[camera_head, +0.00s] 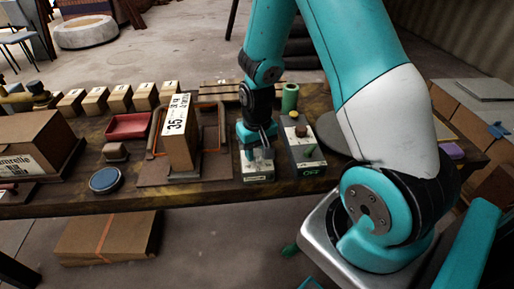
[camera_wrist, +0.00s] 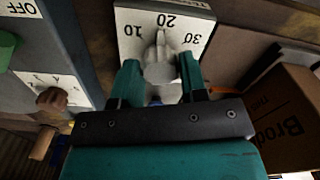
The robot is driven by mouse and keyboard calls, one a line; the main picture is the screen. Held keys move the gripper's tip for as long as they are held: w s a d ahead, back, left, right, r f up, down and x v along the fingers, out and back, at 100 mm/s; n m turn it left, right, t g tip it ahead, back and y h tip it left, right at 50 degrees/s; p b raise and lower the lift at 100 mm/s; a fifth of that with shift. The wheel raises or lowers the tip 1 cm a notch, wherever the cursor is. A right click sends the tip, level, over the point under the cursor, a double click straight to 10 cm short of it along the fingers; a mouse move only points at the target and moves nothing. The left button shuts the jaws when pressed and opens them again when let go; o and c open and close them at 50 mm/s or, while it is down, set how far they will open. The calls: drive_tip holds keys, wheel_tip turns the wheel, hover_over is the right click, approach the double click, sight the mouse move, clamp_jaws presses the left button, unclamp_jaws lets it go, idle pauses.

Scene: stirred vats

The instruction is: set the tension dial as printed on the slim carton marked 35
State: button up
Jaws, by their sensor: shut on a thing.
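The slim carton (camera_head: 177,146) marked 35 stands upright on a brown board near the middle of the bench in the head view. Smaller print beside the 35 is too small to read. The tension dial (camera_head: 258,172) is a pale box to its right; the wrist view shows its white face (camera_wrist: 130,20) with 10, 20 and 30. My gripper (camera_head: 259,152) reaches down onto the dial. In the wrist view its fingers (camera_wrist: 160,72) close on the grey knob (camera_wrist: 158,62) from both sides. The knob's pointer is up, near 20, slightly to its left.
A grey control box (camera_head: 304,150) marked OFF, with green and brown knobs, stands close right of the dial. A red tray (camera_head: 128,126), a round blue-topped dish (camera_head: 105,180) and a large carton (camera_head: 35,145) are left. Several small boxes (camera_head: 120,98) line the back.

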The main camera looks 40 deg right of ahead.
sight(257, 153)
drive_tip(key=shift+m, duration=0.5)
drive_tip(key=o, duration=0.9)
wheel_tip(257, 153, up, 18)
drive_tip(key=shift+f+p, duration=0.25)
drive_tip(key=shift+p, duration=0.65)
drive_tip(key=s+a+r+n+y+p, duration=0.1)
drive_tip(key=s+a+r+n, duration=0.2)
drive_tip(key=s+a, duration=0.2)
drive_tip(key=s+a+r+n+y, duration=0.1)
drive_tip(key=s+a+r+n, duration=0.3)
drive_tip(key=a, duration=0.5)
drive_tip(key=s+a+r+n+y+p, duration=0.1)
drive_tip(key=s+a+r+n+y, duration=0.1)
drive_tip(key=s+a, duration=0.5)
drive_tip(key=shift+s+r+n+p, duration=0.2)
drive_tip(key=shift+r+n+p, duration=0.15)
drive_tip(key=shift+r+n, duration=0.65)
